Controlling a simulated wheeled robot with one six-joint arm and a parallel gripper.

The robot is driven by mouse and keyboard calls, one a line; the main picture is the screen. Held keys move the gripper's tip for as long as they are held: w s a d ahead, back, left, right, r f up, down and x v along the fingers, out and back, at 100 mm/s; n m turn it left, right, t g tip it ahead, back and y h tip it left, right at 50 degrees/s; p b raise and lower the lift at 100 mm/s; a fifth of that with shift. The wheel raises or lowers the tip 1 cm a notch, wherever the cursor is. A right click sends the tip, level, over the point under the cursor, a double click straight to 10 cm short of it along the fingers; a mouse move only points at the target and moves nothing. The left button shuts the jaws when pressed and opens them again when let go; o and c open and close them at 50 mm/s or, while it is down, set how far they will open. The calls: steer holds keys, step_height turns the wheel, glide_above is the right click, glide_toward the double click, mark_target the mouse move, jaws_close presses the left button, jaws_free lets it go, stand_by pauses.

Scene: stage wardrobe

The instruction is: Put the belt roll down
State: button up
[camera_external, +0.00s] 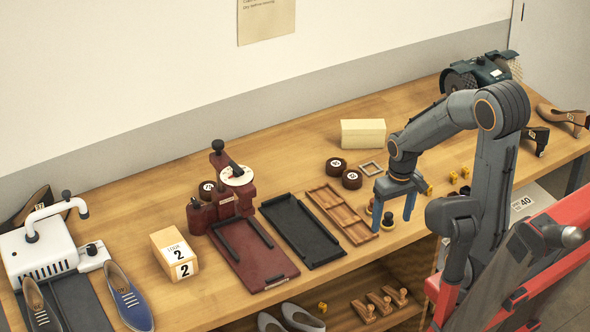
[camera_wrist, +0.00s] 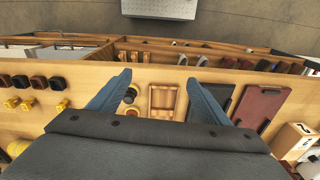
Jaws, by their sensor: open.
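My gripper (camera_external: 393,208) is open, with its blue fingers pointing down near the table's front edge, right of the wooden compartment tray (camera_external: 325,192). No thing shows between the fingers. Two dark brown rolls with round white number labels, likely belt rolls, stand side by side behind the tray: one roll (camera_external: 336,168) and another roll (camera_external: 352,180). A third similar roll (camera_external: 207,190) stands by the maroon press. In the wrist view, my gripper (camera_wrist: 158,80) has its fingers spread wide above the table edge, with the wooden tray (camera_wrist: 152,101) beyond and between them.
Small round black-and-yellow pieces (camera_external: 388,220) stand close beside the fingers. A black tray (camera_external: 300,230) and a maroon press (camera_external: 255,262) lie to the left. A cream block (camera_external: 363,133) and a small square frame (camera_external: 371,168) are behind. Open shelves lie below the front edge.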

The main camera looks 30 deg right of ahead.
steer(key=w+d+f+m+y+b, duration=0.1)
steer(key=w+d+m+y+b, duration=0.2)
steer(key=w+m, duration=0.5)
steer(key=w+d+f+m+y, duration=0.15)
steer(key=w+m+y, duration=0.25)
steer(key=w+m, duration=0.4)
steer(key=w+d+r+m+t+y+b, duration=0.2)
steer(key=w+d+m+t+y, duration=0.2)
steer(key=w+d+m+t, duration=0.6)
steer(key=n+g, duration=0.2)
steer(key=g, duration=0.1)
glide_toward(359, 176)
steer(key=shift+x, duration=1.05)
steer(key=shift+w+d+f, duration=0.15)
steer(key=shift+w+f, duration=0.05)
steer(key=shift+f, duration=0.3)
steer(key=shift+w+f, duration=0.1)
steer(key=shift+f, duration=0.1)
steer(key=p+x, duration=0.1)
steer(key=x, duration=0.1)
steer(key=shift+a, duration=0.35)
steer(key=x, duration=0.1)
steer(key=p+x, duration=0.1)
steer(key=x, duration=0.2)
steer(key=shift+a+r+p, duration=0.25)
steer(key=shift+p, duration=0.1)
steer(key=shift+w+a+f, duration=0.2)
steer(key=shift+w+a, duration=0.1)
